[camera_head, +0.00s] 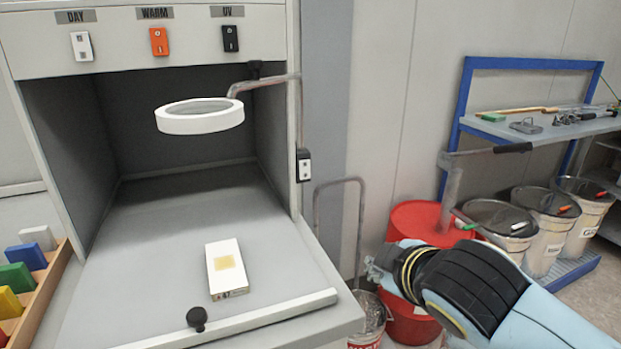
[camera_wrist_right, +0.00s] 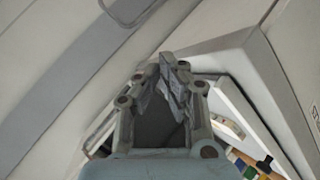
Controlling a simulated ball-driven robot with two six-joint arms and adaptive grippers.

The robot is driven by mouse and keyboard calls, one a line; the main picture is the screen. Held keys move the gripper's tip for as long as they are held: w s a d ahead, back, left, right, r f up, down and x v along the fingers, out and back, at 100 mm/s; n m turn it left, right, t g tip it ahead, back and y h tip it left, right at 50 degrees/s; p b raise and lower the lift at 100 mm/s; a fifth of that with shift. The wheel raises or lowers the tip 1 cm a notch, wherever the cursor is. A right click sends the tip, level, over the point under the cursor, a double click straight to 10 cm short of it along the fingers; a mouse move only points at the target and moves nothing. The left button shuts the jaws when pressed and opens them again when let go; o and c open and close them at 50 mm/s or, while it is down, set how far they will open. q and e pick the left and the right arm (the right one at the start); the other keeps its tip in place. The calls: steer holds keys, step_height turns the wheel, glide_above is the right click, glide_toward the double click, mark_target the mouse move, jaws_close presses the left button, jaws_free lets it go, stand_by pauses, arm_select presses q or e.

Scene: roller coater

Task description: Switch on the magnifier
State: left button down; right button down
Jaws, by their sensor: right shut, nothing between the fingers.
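The magnifier is a white ring lens (camera_head: 200,117) on a bent grey arm (camera_head: 263,83) inside a grey booth. A small black switch box with a white face (camera_head: 304,165) sits on the booth's right front edge, below the magnifier arm. Three rocker switches line the top panel: white under DAY (camera_head: 82,46), orange under WARM (camera_head: 159,41), black under UV (camera_head: 230,38). My right gripper (camera_head: 372,268) is to the right of the booth, lower than the switch box and apart from it. In the right wrist view the gripper (camera_wrist_right: 172,75) is shut and empty. My left gripper is out of view.
A wooden rack of coloured blocks (camera_head: 37,290) stands at left. A red drum (camera_head: 420,222), several buckets and a blue-framed shelf (camera_head: 540,125) stand at right.

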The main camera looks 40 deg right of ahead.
mark_target(306, 179)
steer(key=w+a+r+n+t+y, duration=0.1)
steer(key=w+r+n+t, duration=0.4)
steer(key=w+n, duration=0.4)
steer(key=shift+a+r+n+t, duration=0.3)
steer(key=shift+t, duration=0.4)
steer(key=p+x, duration=0.1)
steer(key=x, duration=1.2)
steer(key=shift+d+f, duration=0.1)
steer(key=shift+w+d, duration=0.1)
steer(key=shift+w, duration=0.35)
